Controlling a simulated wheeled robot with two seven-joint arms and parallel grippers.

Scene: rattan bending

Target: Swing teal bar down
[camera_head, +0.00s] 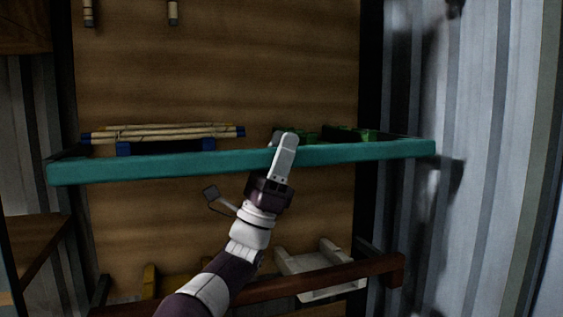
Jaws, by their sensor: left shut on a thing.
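The teal bar (190,165) runs nearly level across the head view, with its right end slightly higher than its left. My left gripper (287,142) comes up from below. Its fingers are shut on the bar, a little right of the bar's middle. The gripper's body hides a short stretch of the bar. My right gripper does not show.
Behind the bar, rattan poles with blue ends (165,134) lie on blue supports, and green blocks (350,134) sit to their right. A dark red-brown bar (330,280) runs lower down, near a pale tray-like frame (318,262). Corrugated metal wall (475,90) stands at right.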

